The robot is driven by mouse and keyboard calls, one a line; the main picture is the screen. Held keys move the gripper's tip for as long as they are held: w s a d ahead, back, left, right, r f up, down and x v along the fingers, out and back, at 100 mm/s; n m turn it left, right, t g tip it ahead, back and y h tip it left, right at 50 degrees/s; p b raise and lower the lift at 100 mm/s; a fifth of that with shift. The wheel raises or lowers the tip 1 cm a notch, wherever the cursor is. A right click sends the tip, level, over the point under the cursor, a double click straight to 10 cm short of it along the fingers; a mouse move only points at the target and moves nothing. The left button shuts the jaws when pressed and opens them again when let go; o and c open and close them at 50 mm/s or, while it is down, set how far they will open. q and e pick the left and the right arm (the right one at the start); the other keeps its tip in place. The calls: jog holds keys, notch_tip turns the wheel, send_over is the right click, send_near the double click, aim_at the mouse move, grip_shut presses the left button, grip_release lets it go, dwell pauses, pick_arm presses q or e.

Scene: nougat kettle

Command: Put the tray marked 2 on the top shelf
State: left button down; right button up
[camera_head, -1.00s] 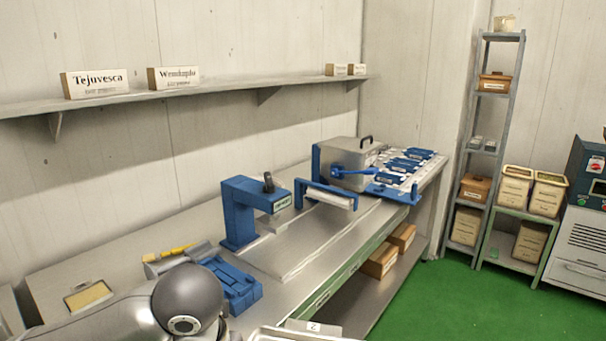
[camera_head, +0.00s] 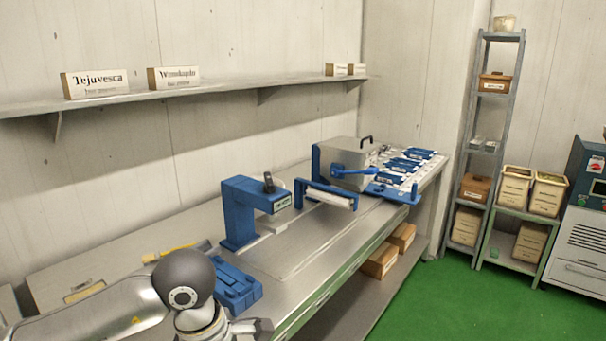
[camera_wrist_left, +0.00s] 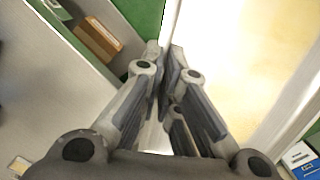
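In the left wrist view, my left gripper (camera_wrist_left: 165,62) has its fingers close together at the pale rim of a tray (camera_wrist_left: 250,50) with a yellowish inside. The fingers look shut on this rim. The number mark does not show in that view. In the head view, part of my left gripper (camera_head: 252,327) shows at the bottom edge, in front of the workbench; the tray is out of that view. A tall grey rack (camera_head: 503,37) stands at the back right, with a pale container (camera_head: 504,23) on its top shelf. My right gripper is in neither view.
A long wall shelf (camera_head: 215,92) carries several name signs. The workbench (camera_head: 310,235) holds a blue press (camera_head: 240,210), a roller (camera_head: 327,195) and a metal box machine (camera_head: 345,165). Cardboard boxes (camera_head: 380,260) sit underneath. Green floor (camera_head: 450,300) is clear on the right.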

pick_arm(q)
jog(key=w+a+f+m+g+y, duration=0.15)
jog(key=a+m, duration=0.25)
jog(key=m, duration=0.5)
jog(key=w+a+m, duration=0.2)
jog(key=a+m, duration=0.2)
jog(key=m, duration=0.5)
jog(key=s, duration=0.2)
jog(key=s+f, duration=0.1)
jog(key=s, duration=0.2)
jog(key=s+f, duration=0.1)
jog(key=s, duration=0.1)
jog(key=shift+s+d+f, duration=0.15)
jog(key=shift+s+f, duration=0.05)
jog(key=shift+s, duration=0.25)
jog(key=shift+s+d+f, duration=0.1)
jog(key=shift+f, duration=0.05)
